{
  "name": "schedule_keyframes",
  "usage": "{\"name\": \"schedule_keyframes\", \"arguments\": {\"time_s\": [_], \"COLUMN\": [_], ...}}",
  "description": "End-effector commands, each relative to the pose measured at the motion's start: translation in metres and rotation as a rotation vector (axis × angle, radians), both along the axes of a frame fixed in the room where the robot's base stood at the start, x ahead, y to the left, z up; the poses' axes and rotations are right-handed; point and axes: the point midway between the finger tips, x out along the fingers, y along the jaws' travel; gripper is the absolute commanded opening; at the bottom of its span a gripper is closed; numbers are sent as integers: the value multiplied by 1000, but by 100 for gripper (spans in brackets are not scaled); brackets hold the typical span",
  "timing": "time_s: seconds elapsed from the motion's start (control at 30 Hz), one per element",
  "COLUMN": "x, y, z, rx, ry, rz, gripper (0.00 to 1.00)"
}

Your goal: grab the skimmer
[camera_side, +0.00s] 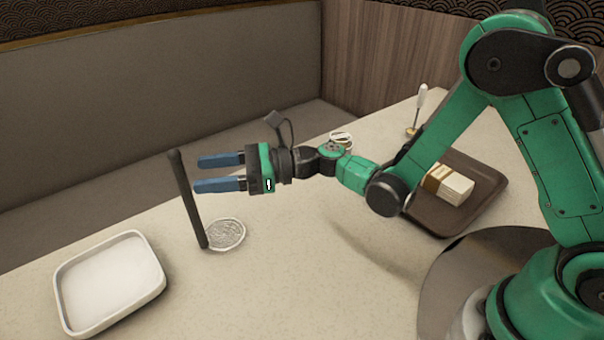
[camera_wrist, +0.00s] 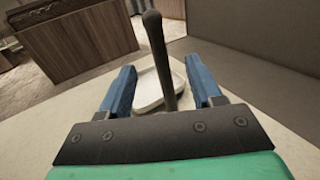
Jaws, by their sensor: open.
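The skimmer (camera_side: 186,198) has a long dark handle that stands up, leaning a little to the left at its top, and a round wire-mesh head (camera_side: 226,234) lying on the table. My gripper (camera_side: 195,174) is open and level, its two blue fingers pointing at the upper handle. In the side view the fingertips end close to the handle. In the wrist view the handle (camera_wrist: 157,60) shows between the two fingers, nearer the middle, with the fingers apart from it. The mesh head is hidden in the wrist view.
A white square tray (camera_side: 62,290) stands to the left of the skimmer. A brown tray (camera_side: 487,190) with a banded white stack (camera_side: 455,188) lies at the right, with a white-handled utensil (camera_side: 421,105) behind it. A small white item (camera_side: 341,138) sits behind my wrist.

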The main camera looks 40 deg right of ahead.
Motion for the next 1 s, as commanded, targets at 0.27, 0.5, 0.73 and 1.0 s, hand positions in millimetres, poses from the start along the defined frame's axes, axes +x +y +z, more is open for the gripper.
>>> {"name": "schedule_keyframes", "arguments": {"time_s": [0.27, 0.5, 0.73, 1.0], "x": [17, 22, 21, 21], "y": [34, 42, 41, 41], "z": [0, 0, 0, 0], "rx": [-3, -4, -5, -5], "ry": [-2, -3, -3, -3], "rz": [2, -1, -1, -2], "gripper": [58, 58, 27, 0]}}
